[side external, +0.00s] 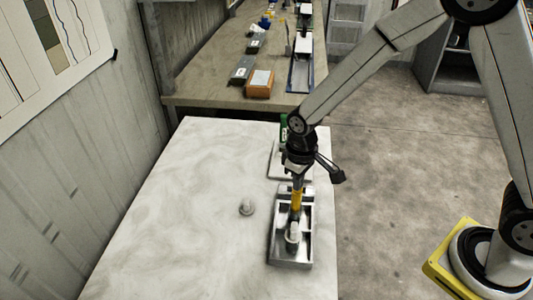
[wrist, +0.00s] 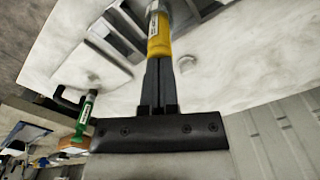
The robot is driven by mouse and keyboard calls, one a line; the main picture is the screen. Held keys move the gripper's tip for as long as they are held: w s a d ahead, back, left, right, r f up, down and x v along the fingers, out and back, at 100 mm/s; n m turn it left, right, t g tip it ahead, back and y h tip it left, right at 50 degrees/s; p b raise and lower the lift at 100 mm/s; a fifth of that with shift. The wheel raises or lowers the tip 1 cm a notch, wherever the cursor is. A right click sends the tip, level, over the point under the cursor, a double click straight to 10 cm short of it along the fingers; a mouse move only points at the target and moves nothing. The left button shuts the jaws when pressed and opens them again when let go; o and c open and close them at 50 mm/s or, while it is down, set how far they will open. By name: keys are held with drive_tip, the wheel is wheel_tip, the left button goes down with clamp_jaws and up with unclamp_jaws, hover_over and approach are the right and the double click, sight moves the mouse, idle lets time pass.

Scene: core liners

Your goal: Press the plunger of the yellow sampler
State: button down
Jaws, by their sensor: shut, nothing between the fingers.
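My gripper (side external: 297,179) is shut and empty, pointing down right over the sampler's top. In the wrist view the closed fingertips (wrist: 159,60) line up with the end of the yellow sampler (wrist: 158,38). The plunger is hidden behind the fingers, and I cannot tell whether they touch it.
A green sampler (wrist: 86,110) stands behind, partly hidden by my arm in the side view. A small grey round knob-like piece (side external: 246,208) sits left of the tray. The table's left side is clear. A back bench (side external: 205,85) holds several boxes.

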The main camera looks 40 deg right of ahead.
drive_tip(key=shift+r, duration=3.5)
drive_tip(key=shift+d, duration=0.1)
drive_tip(key=s+d+m+t, duration=0.2)
drive_tip(key=s+d+m, duration=0.1)
drive_tip(key=s+d, duration=0.5)
drive_tip(key=shift+s+d+f+t, duration=0.3)
drive_tip(key=shift+s+d, duration=0.1)
drive_tip(key=shift+s, duration=0.9)
